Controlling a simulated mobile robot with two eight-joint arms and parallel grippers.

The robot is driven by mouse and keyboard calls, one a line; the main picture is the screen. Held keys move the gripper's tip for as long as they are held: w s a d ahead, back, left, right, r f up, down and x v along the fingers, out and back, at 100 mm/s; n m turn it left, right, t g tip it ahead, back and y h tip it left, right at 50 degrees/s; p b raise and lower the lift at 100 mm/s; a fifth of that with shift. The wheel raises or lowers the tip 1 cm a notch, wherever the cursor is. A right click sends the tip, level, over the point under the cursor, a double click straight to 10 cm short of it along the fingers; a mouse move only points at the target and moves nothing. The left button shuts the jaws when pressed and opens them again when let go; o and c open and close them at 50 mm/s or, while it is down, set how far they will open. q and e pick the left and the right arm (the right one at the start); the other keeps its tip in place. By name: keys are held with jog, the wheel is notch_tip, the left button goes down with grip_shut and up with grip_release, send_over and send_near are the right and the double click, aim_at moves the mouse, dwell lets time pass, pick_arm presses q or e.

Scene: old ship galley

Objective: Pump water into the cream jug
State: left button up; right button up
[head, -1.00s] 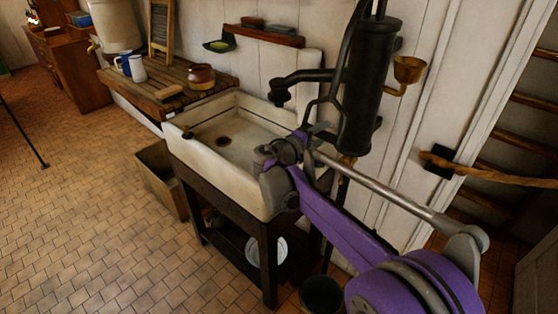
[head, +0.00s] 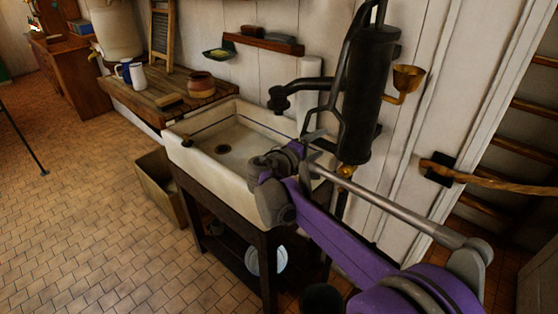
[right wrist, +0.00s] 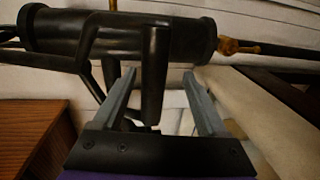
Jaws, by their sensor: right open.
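A black cast-iron pump (head: 364,95) stands on the wall at the sink's right end, its spout (head: 279,98) over the basin. On the wooden drainboard stand a pale jug (head: 138,76), a blue mug (head: 123,71) and a brown-and-cream pot (head: 201,84); I cannot tell for sure which is the cream jug. My right gripper (head: 314,139) is open, just below the pump's thin lever. In the right wrist view the open fingers (right wrist: 159,78) point at the pump barrel (right wrist: 120,38), and a black bar (right wrist: 153,75) shows between them; contact is unclear. My left gripper is out of view.
The pale sink (head: 232,150) is empty and has a drain hole. A brush (head: 169,101) lies on the drainboard (head: 150,98). A brass cup (head: 408,77) sticks out right of the pump, and a rope (head: 490,180) hangs further right. The tiled floor at left is mostly clear.

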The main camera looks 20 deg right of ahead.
jog(key=v, duration=0.8)
jog(key=shift+a+p, duration=0.2)
jog(key=shift+p, duration=0.2)
jog(key=shift+s, duration=0.1)
